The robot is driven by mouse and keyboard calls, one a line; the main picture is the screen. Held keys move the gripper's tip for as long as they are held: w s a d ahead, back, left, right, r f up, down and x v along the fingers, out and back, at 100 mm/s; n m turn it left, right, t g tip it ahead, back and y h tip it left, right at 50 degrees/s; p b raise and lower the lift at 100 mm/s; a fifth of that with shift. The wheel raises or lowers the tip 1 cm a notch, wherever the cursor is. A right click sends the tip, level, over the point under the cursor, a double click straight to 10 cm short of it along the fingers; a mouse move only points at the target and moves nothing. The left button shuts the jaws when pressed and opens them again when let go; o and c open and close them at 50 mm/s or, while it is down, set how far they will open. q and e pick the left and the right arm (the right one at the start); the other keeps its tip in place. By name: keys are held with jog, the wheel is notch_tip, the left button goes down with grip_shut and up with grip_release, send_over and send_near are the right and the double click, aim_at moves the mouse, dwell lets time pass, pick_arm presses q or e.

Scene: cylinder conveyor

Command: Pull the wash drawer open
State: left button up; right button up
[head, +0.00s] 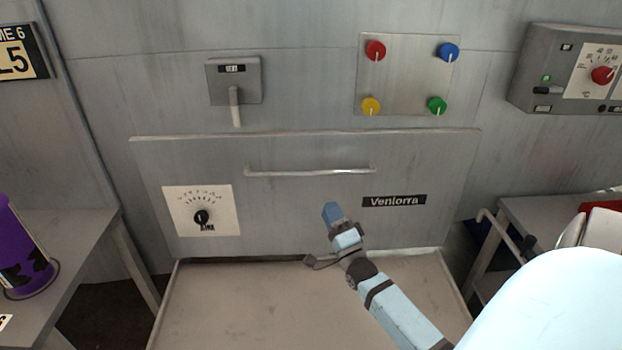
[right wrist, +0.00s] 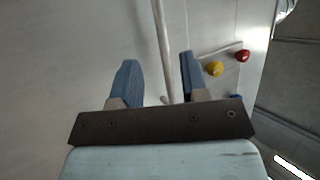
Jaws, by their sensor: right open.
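The wash drawer is the wide grey front panel (head: 295,205) with the Venlorra label. Its long pale bar handle (head: 310,171) runs across the upper middle. My right gripper (head: 333,213) is just below the handle in the head view, fingers pointing toward the panel. In the right wrist view my right gripper (right wrist: 157,58) is open, and the handle bar (right wrist: 162,45) runs through the gap between the fingers, nearer the right finger. I cannot tell whether it touches either finger. Nothing is gripped. My left gripper is not in view.
A beige tray-like surface (head: 240,305) lies below the panel. A dial plate (head: 222,212) is on the drawer's left. Above are a lever box (head: 234,82) and a plate of coloured knobs (head: 408,85). Side tables stand left (head: 75,225) and right (head: 540,212).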

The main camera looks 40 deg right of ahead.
aim_at(311, 173)
jog(key=x, duration=1.1)
jog(key=shift+w+r, duration=0.2)
jog(key=shift+w, duration=0.1)
jog(key=shift+c, duration=0.2)
grip_shut()
